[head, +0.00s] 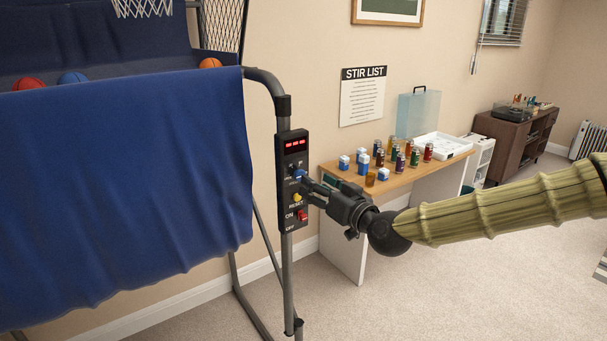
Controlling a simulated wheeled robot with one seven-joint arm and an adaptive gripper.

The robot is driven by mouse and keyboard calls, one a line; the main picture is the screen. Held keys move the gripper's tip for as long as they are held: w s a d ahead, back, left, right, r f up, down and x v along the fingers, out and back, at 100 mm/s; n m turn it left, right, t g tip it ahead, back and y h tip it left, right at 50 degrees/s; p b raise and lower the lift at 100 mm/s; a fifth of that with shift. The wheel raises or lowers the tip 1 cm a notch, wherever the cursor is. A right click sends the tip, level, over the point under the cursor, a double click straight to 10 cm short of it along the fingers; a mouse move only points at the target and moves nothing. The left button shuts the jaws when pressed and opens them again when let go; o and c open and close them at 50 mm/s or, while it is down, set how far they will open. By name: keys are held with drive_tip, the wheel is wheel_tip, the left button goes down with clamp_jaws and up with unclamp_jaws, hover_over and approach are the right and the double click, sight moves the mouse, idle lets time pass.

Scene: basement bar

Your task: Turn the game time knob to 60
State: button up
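A black control panel (284,222) is fixed to the grey post of the basketball game. It has a red lit display (295,143) at the top. A blue knob (298,173) sits below the display, with small marks around it that are too small to read. My gripper (306,183) reaches in from the right, with its fingertips at the knob's lower right side. I cannot tell whether they touch the knob or how far apart they are. Below are a yellow RESET button (297,198) and a red ON/OFF switch (303,216).
The blue cloth (130,190) of the game hangs to the left, with several balls behind its top edge. A wooden table (400,180) with cans, blue-and-white boxes and a white tray (442,146) stands behind my gripper. Carpet (450,285) at the lower right is clear.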

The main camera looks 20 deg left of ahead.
sight(300, 176)
drive_tip(key=p+x, duration=0.2)
drive_tip(key=x, duration=0.4)
drive_tip(key=shift+w+a, duration=0.15)
drive_tip(key=shift+a, duration=0.05)
drive_tip(key=c, duration=1)
